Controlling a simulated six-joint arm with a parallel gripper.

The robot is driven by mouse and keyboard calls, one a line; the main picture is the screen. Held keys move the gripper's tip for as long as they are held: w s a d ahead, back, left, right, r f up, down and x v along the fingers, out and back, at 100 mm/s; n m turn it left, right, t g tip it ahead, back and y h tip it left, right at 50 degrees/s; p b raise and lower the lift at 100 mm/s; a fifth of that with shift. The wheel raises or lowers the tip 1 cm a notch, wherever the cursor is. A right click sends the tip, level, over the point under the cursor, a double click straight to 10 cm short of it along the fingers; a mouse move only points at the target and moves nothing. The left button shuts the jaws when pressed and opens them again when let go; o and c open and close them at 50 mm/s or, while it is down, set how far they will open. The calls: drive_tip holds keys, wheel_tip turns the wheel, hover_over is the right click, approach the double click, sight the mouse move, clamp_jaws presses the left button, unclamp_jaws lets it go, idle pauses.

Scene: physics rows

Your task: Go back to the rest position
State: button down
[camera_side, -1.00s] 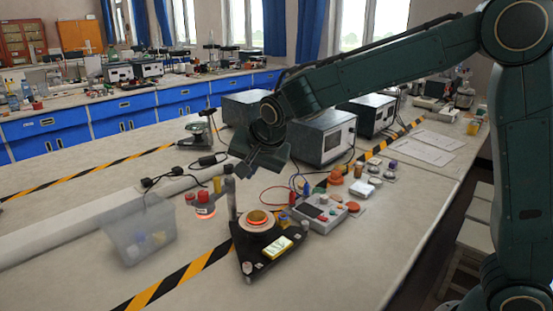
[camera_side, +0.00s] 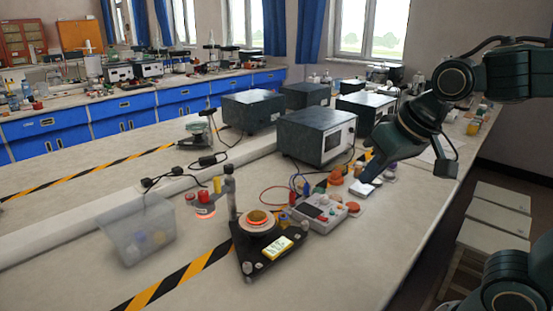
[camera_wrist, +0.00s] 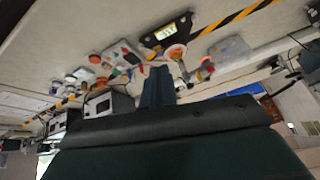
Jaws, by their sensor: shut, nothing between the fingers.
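My gripper (camera_side: 369,171) is in the right part of the side view, pointing down and left above the bench. Its fingers are together with nothing between them. In the wrist view the closed fingers (camera_wrist: 158,87) show in the middle, with the bench behind them. The gripper is apart from the black triangular stand (camera_side: 262,262), which has an orange-ringed round top and a small yellow display. It hangs over the area by the small white and orange items, and I cannot tell its exact height.
A grey control box (camera_side: 318,214) with cables stands right of the triangular stand. A clear bin (camera_side: 137,236) is at left, near a red-topped device (camera_side: 204,203). Dark instrument boxes (camera_side: 315,137) stand behind. The bench front at lower right is bare.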

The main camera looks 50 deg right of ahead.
drive_tip(key=s+f+n, duration=0.2)
drive_tip(key=s+n, duration=0.1)
drive_tip(key=s, duration=0.5)
drive_tip(key=shift+d, duration=0.15)
